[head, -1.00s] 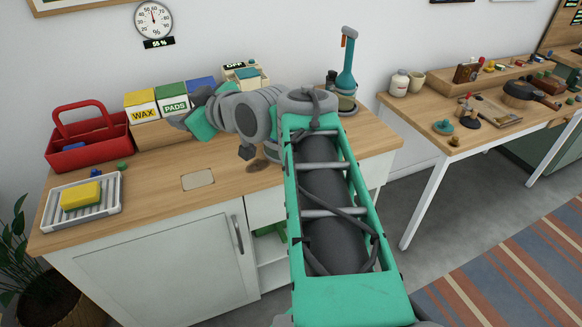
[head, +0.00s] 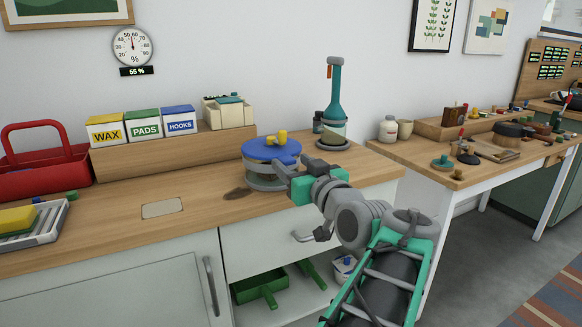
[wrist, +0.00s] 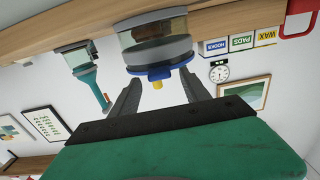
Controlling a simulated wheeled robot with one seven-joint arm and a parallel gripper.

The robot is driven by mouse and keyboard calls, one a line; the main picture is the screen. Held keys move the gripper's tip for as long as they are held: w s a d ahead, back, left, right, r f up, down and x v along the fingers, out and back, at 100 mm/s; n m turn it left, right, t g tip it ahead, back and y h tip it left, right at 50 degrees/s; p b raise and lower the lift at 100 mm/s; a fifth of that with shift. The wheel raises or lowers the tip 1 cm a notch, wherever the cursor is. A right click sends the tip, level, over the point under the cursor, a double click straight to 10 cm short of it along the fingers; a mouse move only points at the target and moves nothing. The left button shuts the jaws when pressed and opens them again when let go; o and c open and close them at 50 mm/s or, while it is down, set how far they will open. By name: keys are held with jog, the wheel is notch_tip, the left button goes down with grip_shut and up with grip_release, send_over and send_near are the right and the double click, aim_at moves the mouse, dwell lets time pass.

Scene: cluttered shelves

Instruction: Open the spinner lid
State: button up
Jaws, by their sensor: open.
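The spinner (head: 266,178) is a clear round container on the counter with a blue lid (head: 262,151) and yellow knobs (head: 282,136) on top. In the wrist view, which is upside down, the spinner (wrist: 150,45) is ahead, with its lid's yellow knob (wrist: 156,84) between the fingers. The lid sits on the container. Something brown shows inside. My gripper (head: 284,172) is at the spinner's right front side, roughly at lid height. In the wrist view my gripper (wrist: 160,79) is open and empty, its fingers apart; whether they touch the lid I cannot tell.
A teal bottle (head: 334,92) stands right behind the spinner. Boxes labelled WAX, PADS and HOOKS (head: 180,121) stand on a wooden riser behind left. A red caddy (head: 40,181) and a dish rack (head: 45,232) are farther left. The counter's middle is mostly clear.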

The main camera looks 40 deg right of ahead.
jog(key=shift+x, duration=0.95)
jog(key=shift+c, duration=0.3)
grip_shut()
dwell(0.4)
